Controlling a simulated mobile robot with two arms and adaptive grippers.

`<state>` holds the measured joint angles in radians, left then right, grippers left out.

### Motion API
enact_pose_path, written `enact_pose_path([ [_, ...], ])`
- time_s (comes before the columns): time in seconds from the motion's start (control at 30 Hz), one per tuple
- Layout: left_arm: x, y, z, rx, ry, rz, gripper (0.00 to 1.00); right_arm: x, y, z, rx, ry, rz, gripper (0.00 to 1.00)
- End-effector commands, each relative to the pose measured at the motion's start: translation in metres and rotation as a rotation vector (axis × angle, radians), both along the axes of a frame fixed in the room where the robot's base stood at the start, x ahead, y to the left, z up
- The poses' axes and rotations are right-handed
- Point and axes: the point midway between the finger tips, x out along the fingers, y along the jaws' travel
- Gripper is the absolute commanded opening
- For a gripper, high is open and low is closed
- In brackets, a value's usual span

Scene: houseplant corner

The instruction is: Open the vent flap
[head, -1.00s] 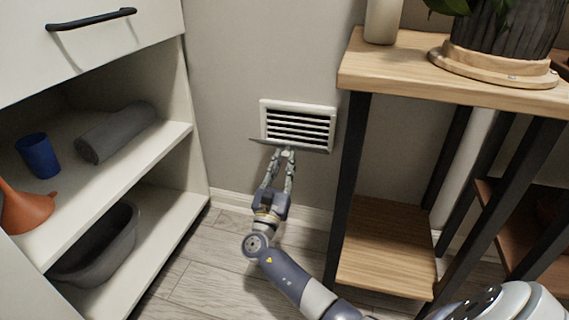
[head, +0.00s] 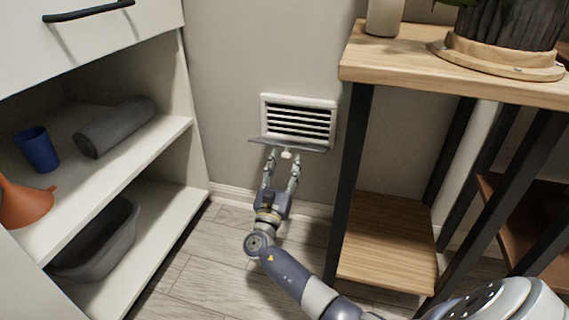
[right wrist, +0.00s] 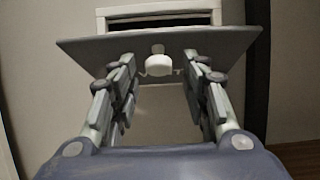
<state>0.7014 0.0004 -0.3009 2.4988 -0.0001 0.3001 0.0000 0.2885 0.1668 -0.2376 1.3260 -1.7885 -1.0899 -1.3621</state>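The wall vent (head: 299,103) has a white frame with dark slats showing. Its grey flap (head: 308,147) is folded down and sticks out from the wall below the slats. The flap (right wrist: 215,42) also shows in the right wrist view, with a small white knob (right wrist: 159,65) on it. The knob (head: 287,155) hangs at the flap's outer side. My right gripper (head: 282,163) is open just below the flap, its fingers on either side of the knob and apart from it. My left gripper is not in view.
A wooden shelf stand (head: 351,170) with dark legs stands close right of the vent. A white cabinet (head: 185,150) is on the left, holding a blue cup (head: 37,150), grey roll (head: 115,126), orange funnel (head: 25,205) and grey tub (head: 95,245). Floor between is clear.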

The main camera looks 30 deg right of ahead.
Motion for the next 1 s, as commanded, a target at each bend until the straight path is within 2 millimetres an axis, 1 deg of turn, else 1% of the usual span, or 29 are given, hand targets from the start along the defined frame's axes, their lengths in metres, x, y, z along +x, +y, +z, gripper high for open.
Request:
enact_pose_path([
  [0.17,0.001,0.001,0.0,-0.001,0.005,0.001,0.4,0.0,0.001,0.002,0.0,-0.003,0.0,0.42],
  [0.27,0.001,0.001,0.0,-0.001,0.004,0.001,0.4,0.0,0.001,0.01,0.001,-0.007,0.0,0.42],
  [0.37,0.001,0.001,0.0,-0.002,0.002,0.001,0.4,0.0,0.0,0.024,0.001,-0.008,0.0,0.42],
  [0.5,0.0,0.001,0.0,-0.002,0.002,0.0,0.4,0.0,0.001,0.053,0.001,-0.009,0.001,0.42],
  [0.7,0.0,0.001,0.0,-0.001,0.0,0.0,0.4,0.0,0.0,0.086,0.001,-0.006,0.001,0.42],
  [0.83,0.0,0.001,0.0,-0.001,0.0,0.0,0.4,0.001,0.0,0.098,0.001,-0.003,0.0,0.42],
  [1.0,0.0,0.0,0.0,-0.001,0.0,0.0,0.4,0.001,0.0,0.101,-0.001,-0.001,0.0,0.42],
])
